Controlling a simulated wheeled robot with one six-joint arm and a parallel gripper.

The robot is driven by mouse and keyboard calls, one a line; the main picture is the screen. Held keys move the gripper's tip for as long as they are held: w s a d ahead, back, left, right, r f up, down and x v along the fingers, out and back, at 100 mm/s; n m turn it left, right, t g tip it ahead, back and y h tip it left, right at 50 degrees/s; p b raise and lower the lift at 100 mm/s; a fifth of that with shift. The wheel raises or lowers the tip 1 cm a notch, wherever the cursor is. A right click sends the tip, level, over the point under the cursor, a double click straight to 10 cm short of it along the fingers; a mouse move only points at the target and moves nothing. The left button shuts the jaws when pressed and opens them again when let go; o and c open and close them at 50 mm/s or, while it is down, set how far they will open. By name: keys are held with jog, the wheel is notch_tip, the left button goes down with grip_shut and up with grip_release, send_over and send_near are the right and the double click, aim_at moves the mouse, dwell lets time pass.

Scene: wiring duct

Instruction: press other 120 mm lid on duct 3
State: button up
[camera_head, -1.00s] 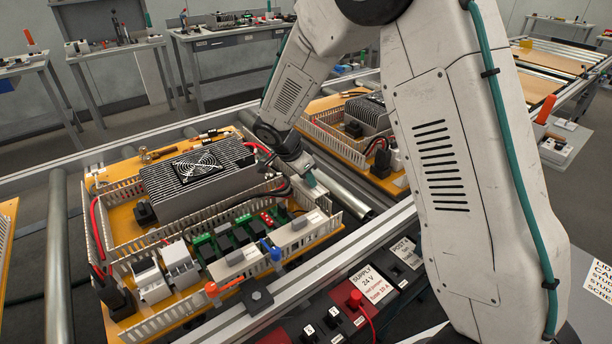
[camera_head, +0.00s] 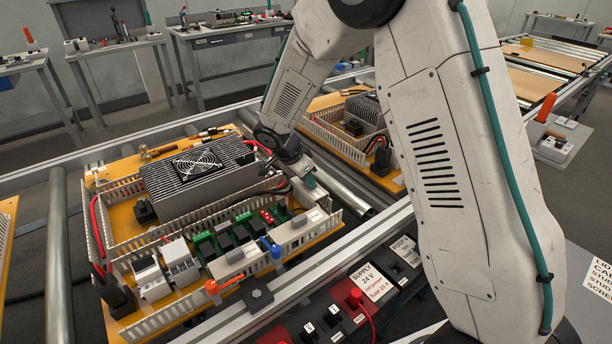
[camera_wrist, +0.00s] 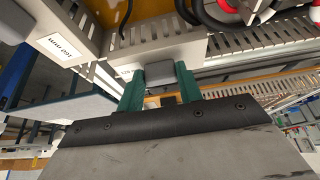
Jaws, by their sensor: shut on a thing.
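My gripper (camera_head: 308,180) is low over the right end of the wiring board, at the end of the slotted duct. In the wrist view its green fingers (camera_wrist: 160,78) are shut on a small grey block, the grip of a pale lid (camera_wrist: 168,52). A label at the lid's left end is only partly readable. The lid lies along or just over the slotted duct; I cannot tell whether it is seated. Another pale lid with a grey grip (camera_head: 235,257) lies on the front duct. In the wrist view a pale part with a printed label (camera_wrist: 62,47) is at the left.
A finned grey power unit with a fan (camera_head: 198,168) stands on the orange board. An orange clip (camera_head: 212,287) and a blue clip (camera_head: 270,247) sit along the front duct. Green terminal modules (camera_head: 225,241) stand behind it. A labelled supply panel (camera_head: 365,287) is in front.

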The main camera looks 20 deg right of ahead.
jog(key=shift+f, duration=0.4)
jog(key=o, duration=1)
jog(key=shift+o, duration=0.2)
jog(key=w+v, duration=0.1)
jog(key=v, duration=0.6)
jog(key=shift+s+r, duration=0.4)
jog(key=shift+s, duration=0.1)
jog(key=shift+a, duration=0.15)
